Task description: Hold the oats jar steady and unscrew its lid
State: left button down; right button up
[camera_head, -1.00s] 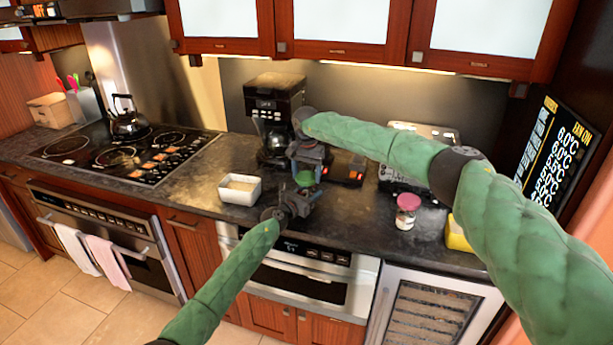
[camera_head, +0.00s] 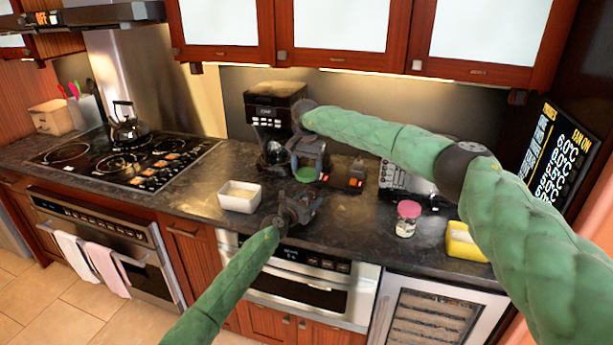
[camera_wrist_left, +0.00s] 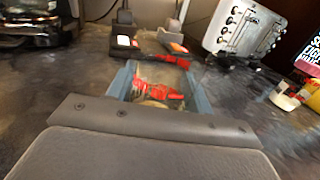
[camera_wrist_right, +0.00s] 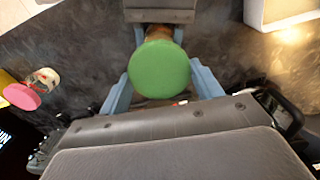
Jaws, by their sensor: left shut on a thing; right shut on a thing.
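The oats jar's round green lid (camera_head: 306,174) shows in the head view beneath my right gripper (camera_head: 307,168). In the right wrist view, the lid (camera_wrist_right: 160,68) lies between the blue-grey fingers of my right gripper, which is shut on it. Brownish jar contents (camera_wrist_right: 158,32) show just beyond it. My left gripper (camera_head: 304,203) is lower and is shut on the jar body. The clear jar (camera_wrist_left: 158,85) with red print shows between its fingers in the left wrist view. I cannot tell whether the lid still touches the jar's rim.
A white bowl (camera_head: 240,197) stands to the left and a coffee maker (camera_head: 272,120) behind. A small black device (camera_head: 345,175) with orange lights is close to the right. A pink-lidded jar (camera_head: 408,218) and a yellow container (camera_head: 466,242) stand farther right on the dark counter.

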pick_arm(q)
jog(key=c, duration=0.5)
grip_release()
